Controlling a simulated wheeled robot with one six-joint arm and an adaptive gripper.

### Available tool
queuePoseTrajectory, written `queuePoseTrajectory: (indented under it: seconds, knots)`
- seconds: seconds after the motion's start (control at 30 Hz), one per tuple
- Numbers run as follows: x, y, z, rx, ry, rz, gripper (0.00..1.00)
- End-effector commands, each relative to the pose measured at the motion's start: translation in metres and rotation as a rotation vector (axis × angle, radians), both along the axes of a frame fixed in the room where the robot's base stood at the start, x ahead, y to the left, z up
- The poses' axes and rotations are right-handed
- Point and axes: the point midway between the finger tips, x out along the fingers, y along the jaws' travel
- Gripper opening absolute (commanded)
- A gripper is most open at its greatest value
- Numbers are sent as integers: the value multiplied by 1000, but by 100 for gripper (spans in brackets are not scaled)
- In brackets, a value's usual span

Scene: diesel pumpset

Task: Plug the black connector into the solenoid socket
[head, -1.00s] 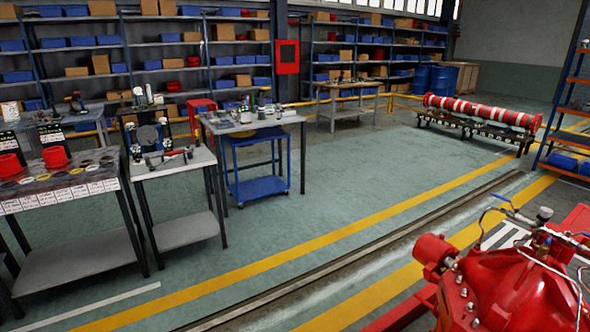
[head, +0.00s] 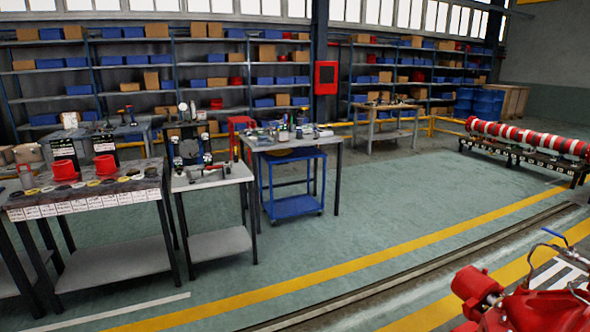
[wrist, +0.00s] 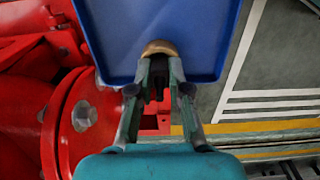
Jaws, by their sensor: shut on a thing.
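My gripper (wrist: 160,68) is in the wrist view, its two fingers closed on a small dark piece (wrist: 158,84) between them. The piece is mostly hidden by the fingers, so I cannot make out its shape; it may be the black connector. A rounded brass-coloured part (wrist: 159,47) shows right at the fingertips, in front of a blue panel or tray (wrist: 115,30). I cannot tell whether it touches the fingers. I cannot make out the solenoid socket in either view. My gripper is not in the head view.
Red pumpset machinery (wrist: 35,110) with a bolted flange (wrist: 85,115) lies close to my gripper's left. Its red top also shows in the head view (head: 535,308). Workbenches (head: 215,180) and a blue trolley (head: 292,206) stand farther off. The green floor (head: 420,200) between is clear.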

Motion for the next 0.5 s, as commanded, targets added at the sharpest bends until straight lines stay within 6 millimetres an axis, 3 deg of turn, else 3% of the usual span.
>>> queuePoseTrajectory:
  seconds: [0.5]
  knots:
    - [0, 0, 26, -1, 0, 0, 0]
